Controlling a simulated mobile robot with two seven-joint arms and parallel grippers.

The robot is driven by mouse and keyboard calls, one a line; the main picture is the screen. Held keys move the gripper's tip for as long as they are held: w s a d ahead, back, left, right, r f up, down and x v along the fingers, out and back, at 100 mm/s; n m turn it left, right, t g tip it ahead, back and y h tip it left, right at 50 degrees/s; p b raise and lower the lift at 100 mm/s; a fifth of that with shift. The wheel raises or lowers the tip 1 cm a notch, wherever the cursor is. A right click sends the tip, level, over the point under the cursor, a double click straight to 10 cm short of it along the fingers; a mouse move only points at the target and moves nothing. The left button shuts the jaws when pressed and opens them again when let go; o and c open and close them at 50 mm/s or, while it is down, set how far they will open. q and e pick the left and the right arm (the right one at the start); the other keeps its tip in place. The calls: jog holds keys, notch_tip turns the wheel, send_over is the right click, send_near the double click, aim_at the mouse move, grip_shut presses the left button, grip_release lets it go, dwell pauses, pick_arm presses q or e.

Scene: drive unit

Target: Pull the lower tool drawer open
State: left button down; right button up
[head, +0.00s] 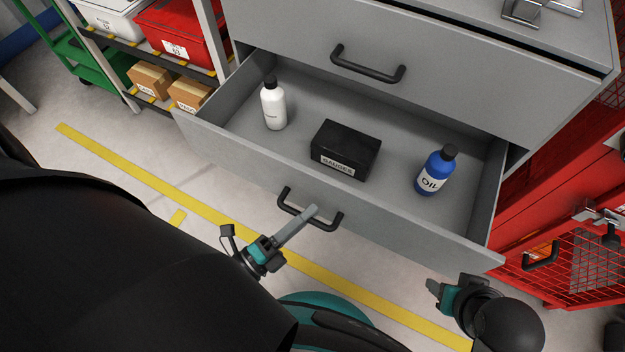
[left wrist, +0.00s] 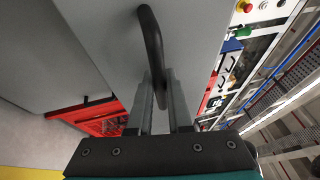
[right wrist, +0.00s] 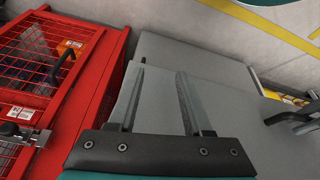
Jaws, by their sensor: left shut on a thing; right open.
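The lower tool drawer (head: 400,222) stands pulled out from the grey cabinet, with its inside visible. A white bottle (head: 273,104), a black box labelled GAUGES (head: 346,150) and a blue OIL bottle (head: 436,171) stand in it. My left gripper (head: 311,213) is shut on the drawer's black handle (head: 289,205); the handle also shows between its fingers in the left wrist view (left wrist: 152,45). My right gripper (head: 434,291) is open and empty, below the drawer's right front corner in the head view. Its spread fingers show in the right wrist view (right wrist: 160,100).
The upper drawer (head: 440,60) is shut above. A shelf with a red bin (head: 180,30) and cardboard boxes (head: 150,80) stands at the left. A red mesh cage (head: 580,260) is at the right. Yellow tape (head: 130,165) crosses the open floor.

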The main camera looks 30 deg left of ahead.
pick_arm(q)
jog(key=shift+s, duration=1.15)
pick_arm(e)
jog(key=shift+s+f, duration=0.2)
jog(key=shift+s, duration=0.25)
pick_arm(q)
jog(key=c, duration=0.8)
grip_release()
jog(key=shift+c, duration=0.2)
pick_arm(e)
jog(key=shift+w, duration=0.1)
pick_arm(q)
jog(key=b+v, duration=0.1)
jog(key=v, duration=1.4)
pick_arm(e)
notch_tip(320, 180, up, 2)
jog(key=shift+r, duration=0.2)
